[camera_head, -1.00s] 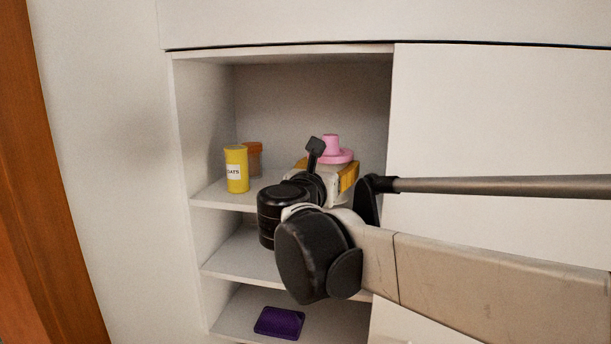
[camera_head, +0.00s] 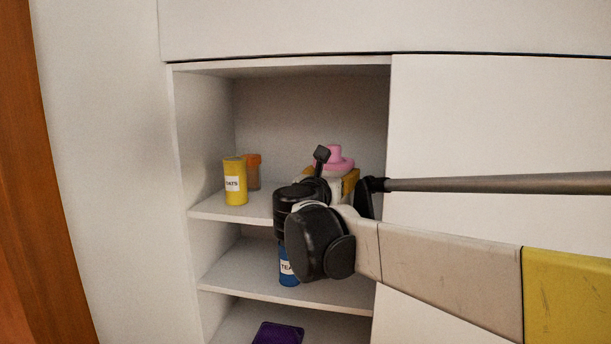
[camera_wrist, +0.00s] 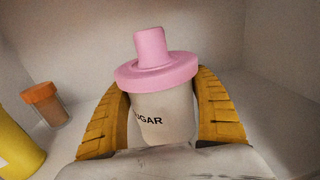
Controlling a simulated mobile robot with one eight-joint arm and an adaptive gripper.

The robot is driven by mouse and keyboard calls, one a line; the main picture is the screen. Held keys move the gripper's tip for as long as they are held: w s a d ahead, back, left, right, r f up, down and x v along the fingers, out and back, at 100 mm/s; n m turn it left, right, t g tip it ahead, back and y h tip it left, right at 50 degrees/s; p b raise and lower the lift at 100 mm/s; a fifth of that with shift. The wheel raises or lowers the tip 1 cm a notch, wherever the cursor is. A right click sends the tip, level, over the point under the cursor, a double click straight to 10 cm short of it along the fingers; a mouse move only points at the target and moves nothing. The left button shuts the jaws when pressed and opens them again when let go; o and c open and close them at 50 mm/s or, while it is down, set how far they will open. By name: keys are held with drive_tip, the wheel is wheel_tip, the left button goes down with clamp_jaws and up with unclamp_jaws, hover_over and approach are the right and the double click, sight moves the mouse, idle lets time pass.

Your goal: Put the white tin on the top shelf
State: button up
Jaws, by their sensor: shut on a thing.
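The white tin (camera_wrist: 170,125) has a label reading "SUGAR", partly cut off, and a pink lid with a knob. My gripper (camera_wrist: 160,92) is shut on it, with yellow ribbed fingers against both sides of its body. In the head view the pink lid (camera_head: 333,160) shows above my gripper (camera_head: 332,176), inside the upper compartment of the cabinet. The top shelf (camera_head: 215,211) is the board under that compartment. My wrist hides the tin's lower part, so I cannot tell whether its base touches the shelf.
A yellow "OATS" tin (camera_head: 235,183) and an orange-lidded jar (camera_head: 253,173) stand at the shelf's left. A blue "TEA" tin (camera_head: 288,268) stands on the shelf below, partly hidden by my wrist. A purple item (camera_head: 278,333) lies lower. A white panel (camera_head: 500,120) bounds the opening's right.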

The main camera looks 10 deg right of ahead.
drive_tip(key=shift+f+b, duration=0.5)
drive_tip(key=shift+f, duration=0.15)
drive_tip(key=o, duration=1.4)
drive_tip(key=shift+c, duration=0.6)
drive_tip(key=shift+s+a, duration=0.1)
drive_tip(key=p+v, duration=0.1)
drive_tip(key=v, duration=1.2)
drive_tip(key=shift+s+a, duration=0.2)
drive_tip(key=shift+s, duration=0.1)
